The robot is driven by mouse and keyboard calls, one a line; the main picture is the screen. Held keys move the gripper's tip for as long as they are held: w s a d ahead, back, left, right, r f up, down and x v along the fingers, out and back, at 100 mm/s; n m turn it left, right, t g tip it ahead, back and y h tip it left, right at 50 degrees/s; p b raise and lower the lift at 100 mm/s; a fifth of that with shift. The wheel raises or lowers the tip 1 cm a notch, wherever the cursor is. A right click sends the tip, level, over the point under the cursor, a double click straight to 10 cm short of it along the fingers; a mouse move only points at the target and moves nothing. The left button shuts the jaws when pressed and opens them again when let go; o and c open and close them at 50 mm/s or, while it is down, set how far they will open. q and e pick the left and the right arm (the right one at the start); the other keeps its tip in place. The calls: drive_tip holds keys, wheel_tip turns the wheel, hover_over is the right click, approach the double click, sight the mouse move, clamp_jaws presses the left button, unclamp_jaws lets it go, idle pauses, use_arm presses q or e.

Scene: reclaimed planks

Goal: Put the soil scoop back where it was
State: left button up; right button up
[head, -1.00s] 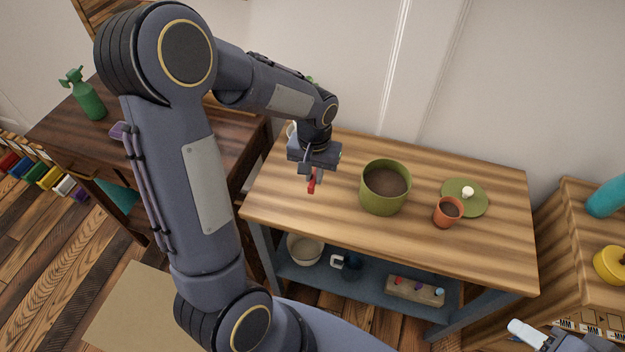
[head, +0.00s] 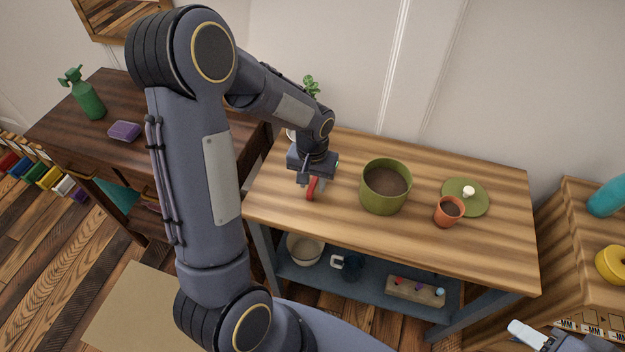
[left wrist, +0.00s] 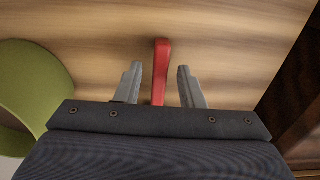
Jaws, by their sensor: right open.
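The soil scoop shows as a red handle (head: 312,188) at the left part of the wooden bench top. The handle also shows in the left wrist view (left wrist: 161,68); the rest of the scoop is hidden. My left gripper (head: 311,184) is over it, pointing down. Its fingers (left wrist: 159,84) stand apart on either side of the handle, with a gap on each side. I cannot tell whether the scoop rests fully on the bench. My right gripper (head: 540,338) is partly in view at the bottom right corner, open and away from the bench.
On the bench (head: 450,250) stand a green pot of soil (head: 384,204), a terracotta cup (head: 447,214) and a green lid (head: 476,203). A plant (head: 311,86) is partly hidden behind my left arm. A dark table (head: 160,155) at left holds a spray bottle (head: 87,97) and purple block (head: 125,131).

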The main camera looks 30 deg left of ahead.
sight(312, 184)
use_arm(q)
drive_tip(key=shift+r+p, duration=0.3)
drive_tip(key=shift+r, duration=0.4)
wheel_tip(312, 184, up, 10)
drive_tip(key=r, duration=0.1)
drive_tip(key=s+d+r+t+h, duration=0.2)
drive_tip(key=s+d, duration=0.1)
drive_tip(key=s, duration=0.6)
drive_tip(key=s+d+r+m+t+h, duration=0.1)
drive_tip(key=s+d+r+t, duration=0.2)
drive_tip(key=s, duration=0.6)
drive_tip(key=shift+s+d+r+h+p, duration=0.25)
drive_tip(key=shift+s+r+h+p, duration=0.05)
drive_tip(key=shift+s+h+p, duration=0.1)
